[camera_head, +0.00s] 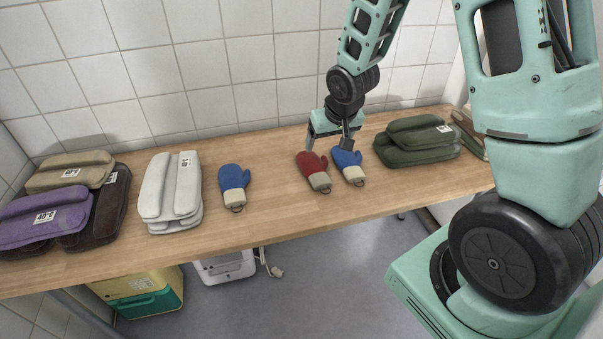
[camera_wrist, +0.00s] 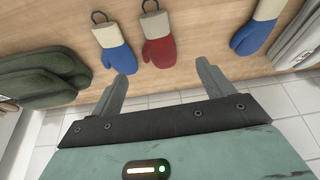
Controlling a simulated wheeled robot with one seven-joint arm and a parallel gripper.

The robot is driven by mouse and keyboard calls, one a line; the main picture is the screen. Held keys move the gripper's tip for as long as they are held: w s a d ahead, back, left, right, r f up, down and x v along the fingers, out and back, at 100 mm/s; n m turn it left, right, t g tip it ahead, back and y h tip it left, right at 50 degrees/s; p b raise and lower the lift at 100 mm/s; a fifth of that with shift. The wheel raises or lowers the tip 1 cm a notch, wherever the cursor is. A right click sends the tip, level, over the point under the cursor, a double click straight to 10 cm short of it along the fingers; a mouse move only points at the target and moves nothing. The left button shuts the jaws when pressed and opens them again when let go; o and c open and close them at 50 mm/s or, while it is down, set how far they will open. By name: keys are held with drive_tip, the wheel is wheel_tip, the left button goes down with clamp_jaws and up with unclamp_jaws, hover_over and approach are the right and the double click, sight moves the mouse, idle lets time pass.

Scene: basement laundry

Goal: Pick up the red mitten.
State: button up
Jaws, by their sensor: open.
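The red mitten (camera_head: 312,170) lies on the wooden table with its cream cuff and dark loop toward the front edge. A blue mitten (camera_head: 347,164) lies close on its right in the head view. In the wrist view the red mitten (camera_wrist: 159,45) is between that blue mitten (camera_wrist: 116,45) and another blue mitten (camera_wrist: 255,28). My gripper (camera_head: 328,143) is open and empty at the wall-side end of the red mitten. In the wrist view its fingertips (camera_wrist: 162,70) are spread apart, with the red mitten ahead of the gap.
The other blue mitten (camera_head: 234,182) lies farther left on the table (camera_head: 268,205). Folded white cloths (camera_head: 172,190), purple cloths (camera_head: 45,220) and green cloths (camera_head: 415,143) lie on the table too. The tiled wall (camera_head: 220,60) rises behind. Bare wood separates the left blue mitten from the red one.

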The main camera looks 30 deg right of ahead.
hover_over(319, 175)
drive_tip(key=s, duration=0.1)
drive_tip(key=f, duration=1)
drive_tip(key=shift+s+a+f, duration=0.2)
drive_tip(key=shift+a+f, duration=0.1)
drive_tip(key=shift+a, duration=0.05)
drive_tip(key=shift+s+p+x, duration=0.25)
drive_tip(key=shift+p+x, duration=0.1)
drive_tip(key=shift+x, duration=1)
drive_tip(key=shift+s+p+x, duration=0.25)
drive_tip(key=shift+p+x, duration=0.1)
drive_tip(key=shift+x, duration=0.95)
drive_tip(key=shift+f, duration=0.2)
drive_tip(key=shift+c, duration=0.3)
drive_tip(key=c, duration=1)
